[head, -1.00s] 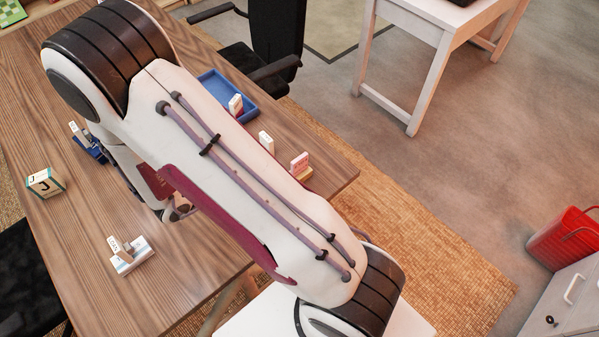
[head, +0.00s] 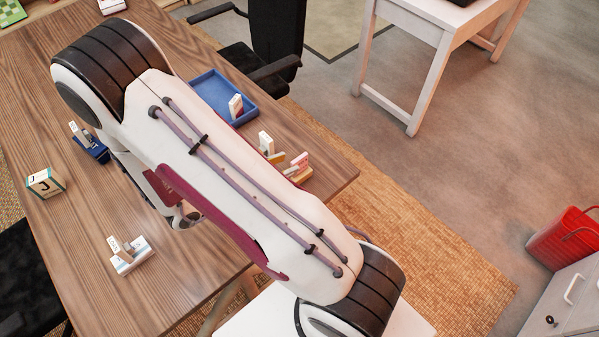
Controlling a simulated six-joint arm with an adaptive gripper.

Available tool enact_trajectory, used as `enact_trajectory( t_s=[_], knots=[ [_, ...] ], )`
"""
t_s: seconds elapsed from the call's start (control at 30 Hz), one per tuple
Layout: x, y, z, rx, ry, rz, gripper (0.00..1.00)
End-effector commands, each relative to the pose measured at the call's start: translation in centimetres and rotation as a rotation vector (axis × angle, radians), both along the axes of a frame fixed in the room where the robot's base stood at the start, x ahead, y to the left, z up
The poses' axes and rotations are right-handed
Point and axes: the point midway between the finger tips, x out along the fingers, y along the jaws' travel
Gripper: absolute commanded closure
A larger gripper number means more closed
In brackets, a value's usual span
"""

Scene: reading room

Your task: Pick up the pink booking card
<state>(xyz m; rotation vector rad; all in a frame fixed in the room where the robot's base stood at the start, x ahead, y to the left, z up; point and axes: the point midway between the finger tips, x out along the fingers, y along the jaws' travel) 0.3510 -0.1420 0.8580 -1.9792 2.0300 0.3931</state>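A small card with a pink-red face (head: 301,160) stands upright in a light wooden holder (head: 299,175) near the table's right corner. It looks like the pink booking card, but its print is too small to read. My gripper (head: 184,219) is low over the middle of the table, left of that card and apart from it. My arm hides most of the gripper, so its opening and anything between its fingers cannot be made out.
Other cards stand in a yellowish holder (head: 277,157), a blue holder (head: 95,150) and a white holder (head: 132,258). A blue tray (head: 208,84) holds a card (head: 236,105). A letter block (head: 46,183) sits at left. The table's front middle is clear.

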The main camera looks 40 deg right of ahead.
Motion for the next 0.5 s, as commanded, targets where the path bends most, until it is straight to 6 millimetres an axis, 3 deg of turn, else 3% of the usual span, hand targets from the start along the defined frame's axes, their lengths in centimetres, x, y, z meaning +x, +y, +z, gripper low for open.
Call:
enact_trajectory(
  t_s=[0.5],
  knots=[
    [-0.02, -0.91, -0.37, 0.001, 0.000, 0.001, 0.72]
  ],
)
